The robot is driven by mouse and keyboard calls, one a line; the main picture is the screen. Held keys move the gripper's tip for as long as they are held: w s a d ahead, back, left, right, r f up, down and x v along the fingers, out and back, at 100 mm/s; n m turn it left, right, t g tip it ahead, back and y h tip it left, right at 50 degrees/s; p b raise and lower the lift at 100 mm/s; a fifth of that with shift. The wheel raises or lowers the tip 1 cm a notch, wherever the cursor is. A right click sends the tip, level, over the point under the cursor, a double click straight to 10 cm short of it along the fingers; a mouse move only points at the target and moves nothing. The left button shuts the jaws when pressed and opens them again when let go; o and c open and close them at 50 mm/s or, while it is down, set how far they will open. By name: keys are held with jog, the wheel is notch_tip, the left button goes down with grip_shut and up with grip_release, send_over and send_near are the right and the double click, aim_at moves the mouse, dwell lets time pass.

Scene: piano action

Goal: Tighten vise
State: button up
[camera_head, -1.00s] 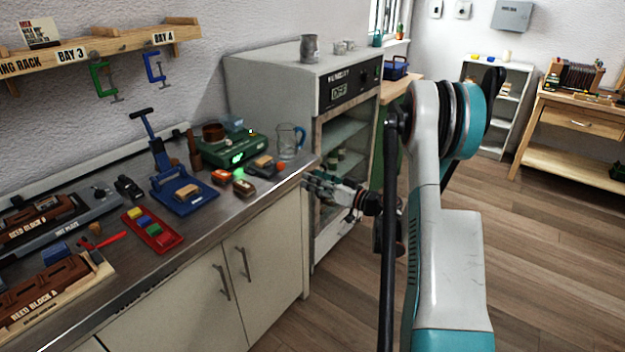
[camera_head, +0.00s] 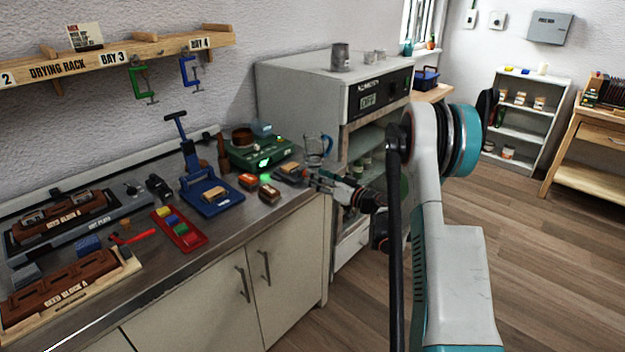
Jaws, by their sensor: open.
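A blue bench device (camera_head: 207,194) with an upright lever, a T-shaped handle and a flat base stands on the metal counter. It is the most vise-like thing in view, but I cannot tell for sure that it is the vise. A small light-coloured block sits on its base. My gripper (camera_head: 312,181) is open at the counter's right end, right of the blue device and apart from it. It points left, near a small dark block-like item (camera_head: 291,171). The fingertips are small in the picture, and whether they touch anything cannot be told.
A green box with a lit display (camera_head: 258,152), a glass mug (camera_head: 316,150) and small orange-and-dark blocks (camera_head: 248,181) crowd the counter's right end. A red tray (camera_head: 178,230) lies in front. A grey oven cabinet (camera_head: 315,85) stands behind. Clamps hang from the drying rack (camera_head: 100,62).

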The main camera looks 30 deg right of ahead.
jog(key=shift+b+x, duration=0.3)
jog(key=shift+x, duration=1.2)
jog(key=c, duration=1.1)
jog(key=shift+o, duration=0.2)
jog(key=shift+m, duration=0.8)
jog(key=o, duration=1.1)
jog(key=shift+c, duration=0.2)
